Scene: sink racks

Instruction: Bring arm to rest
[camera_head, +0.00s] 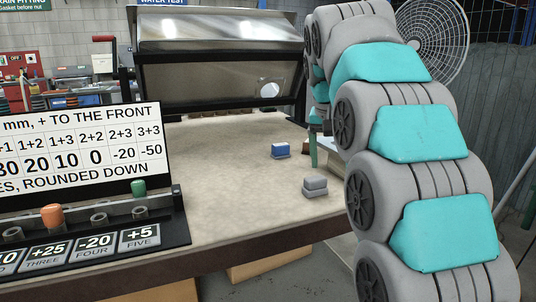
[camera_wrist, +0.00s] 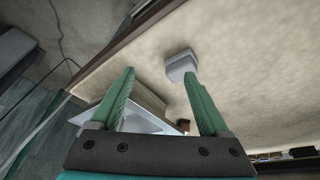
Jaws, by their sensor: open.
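My arm (camera_head: 420,140), a chain of grey and teal segments, rises on the right in the head view. Its far end is largely hidden behind its own links. In the wrist view my gripper (camera_wrist: 159,73) has two green fingers spread apart with nothing held between them. A grey block (camera_wrist: 181,65) shows just beyond the right fingertip. It appears to rest on the table and apart from the finger.
The table (camera_head: 230,180) is mostly bare in its middle. A sign board (camera_head: 80,150) and a rack with labels (camera_head: 90,245) stand at left. A metal hooded box (camera_head: 220,60) stands at the back. A fan (camera_head: 440,45) is behind my arm. A white-topped object (camera_wrist: 135,118) shows below the fingers.

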